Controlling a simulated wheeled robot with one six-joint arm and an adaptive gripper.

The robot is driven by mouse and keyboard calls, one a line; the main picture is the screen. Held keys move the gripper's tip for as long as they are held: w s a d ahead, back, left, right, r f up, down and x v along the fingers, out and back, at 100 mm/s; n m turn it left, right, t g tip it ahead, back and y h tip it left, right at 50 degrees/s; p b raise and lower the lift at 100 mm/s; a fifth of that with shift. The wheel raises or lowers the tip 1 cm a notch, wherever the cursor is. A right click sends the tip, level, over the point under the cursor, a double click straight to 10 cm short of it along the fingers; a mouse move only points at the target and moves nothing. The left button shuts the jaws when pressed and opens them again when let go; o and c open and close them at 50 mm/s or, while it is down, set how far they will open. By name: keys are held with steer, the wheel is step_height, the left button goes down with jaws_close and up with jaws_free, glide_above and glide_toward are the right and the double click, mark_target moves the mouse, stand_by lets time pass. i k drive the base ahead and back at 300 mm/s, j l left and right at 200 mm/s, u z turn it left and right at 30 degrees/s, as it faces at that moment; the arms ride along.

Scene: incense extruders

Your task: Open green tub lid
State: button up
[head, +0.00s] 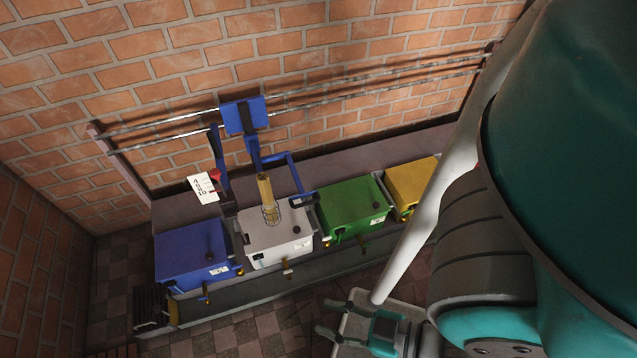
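The green tub (350,230) stands in the row along the brick wall, between the white tub and the yellow tub. Its green lid (345,198) lies flat and closed on top, with a small dark knob (376,205) near the front right. My gripper (324,318) is at the bottom of the head view, in front of and below the row of tubs. Its two fingers point left, are spread apart, and hold nothing. It is clear of the green tub.
A blue tub (190,255) and a white tub (275,245) stand to the left, a yellow tub (411,178) to the right. A blue frame (244,116) on wall rails (330,84) carries a brass cylinder (266,190) above the white tub. The tiled floor in front looks clear.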

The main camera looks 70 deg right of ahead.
mark_target(350, 201)
steer(key=j+z, duration=0.1)
steer(key=z, duration=1.35)
steer(key=k+l+z, duration=0.1)
steer(key=k+z, duration=0.15)
steer(key=k, duration=0.25)
steer(key=i+l, duration=0.2)
steer(key=i, duration=0.3)
steer(key=i+l, duration=0.2)
steer(key=i, duration=0.3)
